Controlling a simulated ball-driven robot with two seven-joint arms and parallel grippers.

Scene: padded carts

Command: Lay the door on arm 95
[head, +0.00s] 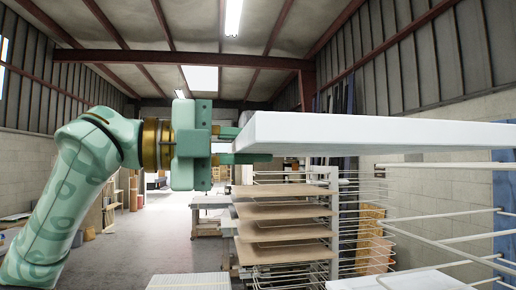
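The door (370,133) is a white flat slab held level across the right half of the head view, at about eye height. My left gripper (238,146) is shut on its left end, one finger above and one below. White rack arms (440,166) stick out below and beyond the door. No number is readable, so I cannot tell which is arm 95.
A rack (335,225) with several brown panels (285,232) on its arms stands in the middle. A white slab (405,283) lies low at the front right. A bench (211,200) stands farther back. The grey floor (125,250) at left is mostly clear.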

